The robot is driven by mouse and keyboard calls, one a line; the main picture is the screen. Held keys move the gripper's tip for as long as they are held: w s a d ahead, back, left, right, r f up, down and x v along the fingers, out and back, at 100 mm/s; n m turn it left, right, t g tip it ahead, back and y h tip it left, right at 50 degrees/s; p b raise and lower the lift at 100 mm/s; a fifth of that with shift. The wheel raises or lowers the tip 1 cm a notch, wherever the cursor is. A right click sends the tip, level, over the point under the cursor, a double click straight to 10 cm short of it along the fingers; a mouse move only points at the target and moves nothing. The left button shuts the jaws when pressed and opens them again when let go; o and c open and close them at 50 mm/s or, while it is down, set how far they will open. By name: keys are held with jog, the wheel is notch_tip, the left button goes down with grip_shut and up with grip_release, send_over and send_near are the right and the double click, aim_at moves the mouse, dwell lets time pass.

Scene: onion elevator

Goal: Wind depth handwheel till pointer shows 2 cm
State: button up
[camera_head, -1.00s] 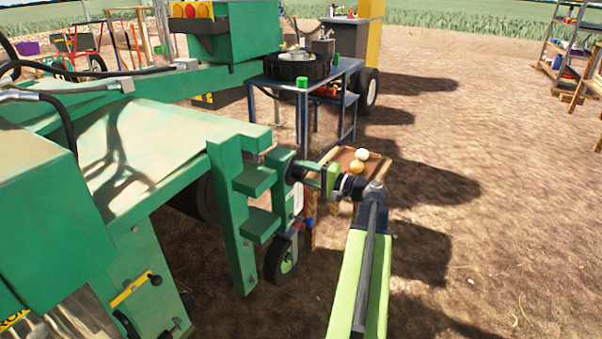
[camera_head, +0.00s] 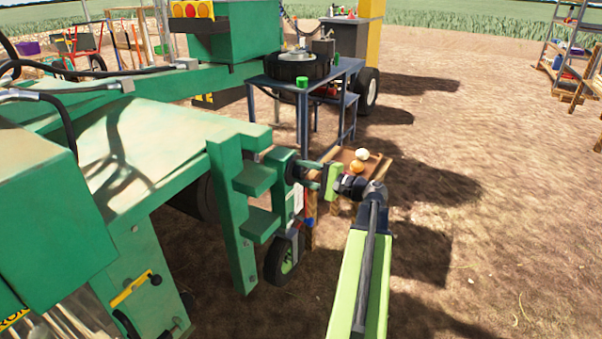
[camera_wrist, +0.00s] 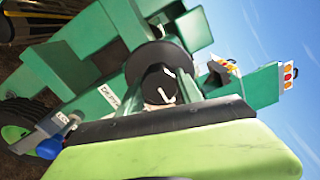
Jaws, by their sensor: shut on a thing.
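The dark depth handwheel (camera_head: 295,170) sits on the green depth bracket of the machine in the head view. In the wrist view the round black wheel (camera_wrist: 142,60) fills the middle, with a dark hub bearing white marks in front of it. My gripper (camera_head: 312,174) is at the wheel and shut on it; my green gripper body covers the lower part of the wrist view. A pale plate with dark lettering (camera_wrist: 108,93) shows beside the wheel. It also appears below the wheel in the head view (camera_head: 298,198). The pointer and its reading are too small to make out.
A small ground wheel (camera_head: 283,262) stands below the bracket. The green machine frame (camera_head: 150,150) fills the left.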

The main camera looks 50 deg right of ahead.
jog(key=o, duration=1.4)
jog(key=shift+c, duration=0.2)
jog(key=v, duration=1.7)
jog(key=shift+s, duration=0.25)
jog(key=shift+f, duration=0.1)
